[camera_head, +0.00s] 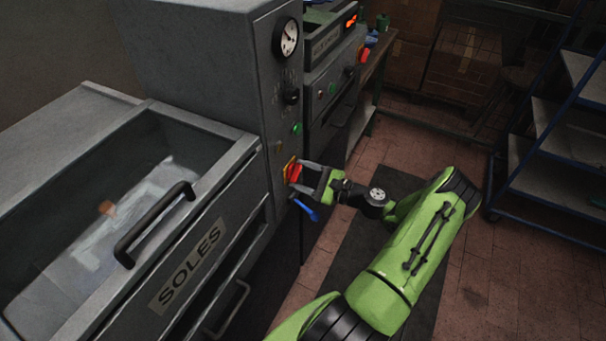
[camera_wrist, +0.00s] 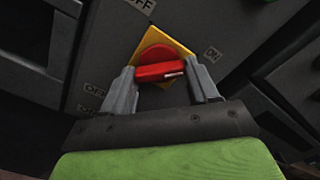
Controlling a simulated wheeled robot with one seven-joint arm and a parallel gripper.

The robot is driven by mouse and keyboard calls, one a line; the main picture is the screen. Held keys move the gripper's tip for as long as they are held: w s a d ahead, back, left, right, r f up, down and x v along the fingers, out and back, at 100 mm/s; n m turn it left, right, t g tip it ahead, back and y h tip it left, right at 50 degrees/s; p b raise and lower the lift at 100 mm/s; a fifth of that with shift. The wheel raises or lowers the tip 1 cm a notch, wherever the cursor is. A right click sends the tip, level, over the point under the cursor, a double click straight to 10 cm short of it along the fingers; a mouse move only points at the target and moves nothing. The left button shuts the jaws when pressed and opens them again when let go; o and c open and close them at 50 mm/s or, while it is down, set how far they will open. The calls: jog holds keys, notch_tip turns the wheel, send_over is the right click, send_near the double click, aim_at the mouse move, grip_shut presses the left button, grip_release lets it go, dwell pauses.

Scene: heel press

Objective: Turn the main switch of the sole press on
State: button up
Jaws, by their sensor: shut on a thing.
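The sole press is the grey machine (camera_head: 205,50) with the SOLES drawer (camera_head: 190,265) at the left. Its main switch, a red rotary handle on a yellow plate (camera_head: 293,171), is on the machine's front. My gripper (camera_head: 303,178) is at the switch. In the wrist view, my gripper's fingers (camera_wrist: 165,78) are shut on the red handle (camera_wrist: 158,71), one at each end. The handle lies nearly level in that picture, its white mark at the right end.
A blue lever (camera_head: 306,209) sticks out just below my gripper. A gauge (camera_head: 287,38), a black knob (camera_head: 291,96) and a green button (camera_head: 297,128) are above the switch. A second machine (camera_head: 330,75) stands behind. A blue-framed rack (camera_head: 555,145) is at the right, with open floor between.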

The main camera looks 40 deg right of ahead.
jog(key=shift+f, duration=0.1)
jog(key=o, duration=1.1)
jog(key=shift+c, duration=0.2)
jog(key=v, duration=1.5)
jog(key=shift+s, duration=0.35)
jog(key=shift+d, duration=0.15)
